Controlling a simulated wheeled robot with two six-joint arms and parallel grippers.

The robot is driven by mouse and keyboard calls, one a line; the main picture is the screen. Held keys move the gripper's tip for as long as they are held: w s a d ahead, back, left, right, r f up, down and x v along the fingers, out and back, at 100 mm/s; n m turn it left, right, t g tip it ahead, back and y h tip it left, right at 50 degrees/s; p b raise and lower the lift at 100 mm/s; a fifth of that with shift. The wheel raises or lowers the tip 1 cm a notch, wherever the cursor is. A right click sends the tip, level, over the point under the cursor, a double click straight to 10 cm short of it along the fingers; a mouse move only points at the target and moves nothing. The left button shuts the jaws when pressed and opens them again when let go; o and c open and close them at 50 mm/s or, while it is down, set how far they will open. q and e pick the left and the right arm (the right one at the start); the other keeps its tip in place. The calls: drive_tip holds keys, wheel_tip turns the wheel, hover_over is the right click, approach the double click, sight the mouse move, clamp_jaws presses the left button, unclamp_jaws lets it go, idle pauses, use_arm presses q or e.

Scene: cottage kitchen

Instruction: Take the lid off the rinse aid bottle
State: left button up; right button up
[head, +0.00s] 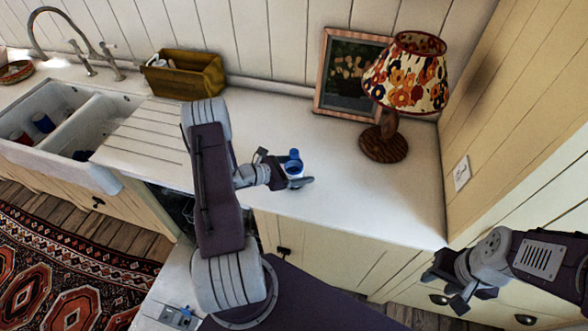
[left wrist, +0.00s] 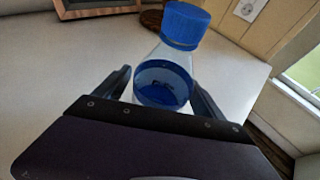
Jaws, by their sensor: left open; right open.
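The rinse aid bottle (left wrist: 164,82) is clear with blue liquid inside and stands on the white counter. Its blue lid (left wrist: 186,22) is on its neck; the lid also shows in the head view (head: 294,155). My left gripper (head: 291,173) is open, with its fingers on either side of the bottle's body, below the lid. In the left wrist view the bottle's lower part is hidden behind my gripper. My right gripper (head: 447,284) is open and empty at the lower right, off the counter and away from the bottle.
A lamp with a flowered shade (head: 408,75) and a framed picture (head: 350,73) stand behind the bottle. A yellow box (head: 186,77) is at the back left, near the sink (head: 58,112). The counter (head: 375,202) right of the bottle is clear.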

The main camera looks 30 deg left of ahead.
sight(301, 162)
use_arm(q)
drive_tip(key=shift+w+d+f, duration=0.15)
drive_tip(key=shift+w+d, duration=0.05)
drive_tip(key=shift+w, duration=0.05)
drive_tip(key=shift+w+f, duration=0.1)
drive_tip(key=shift+w, duration=0.05)
drive_tip(key=c, duration=1.6)
drive_tip(key=shift+c, duration=0.2)
drive_tip(key=shift+r, duration=0.35)
drive_tip(key=r, duration=0.2)
drive_tip(key=r+b, duration=0.1)
drive_tip(key=shift+s+r, duration=0.25)
drive_tip(key=shift+r, duration=0.1)
drive_tip(key=s+d+r, duration=0.1)
drive_tip(key=s+r, duration=0.2)
drive_tip(key=s, duration=0.2)
drive_tip(key=s+d+r+b, duration=0.1)
drive_tip(key=s+r, duration=0.2)
drive_tip(key=s, duration=0.3)
drive_tip(key=shift+r, duration=0.35)
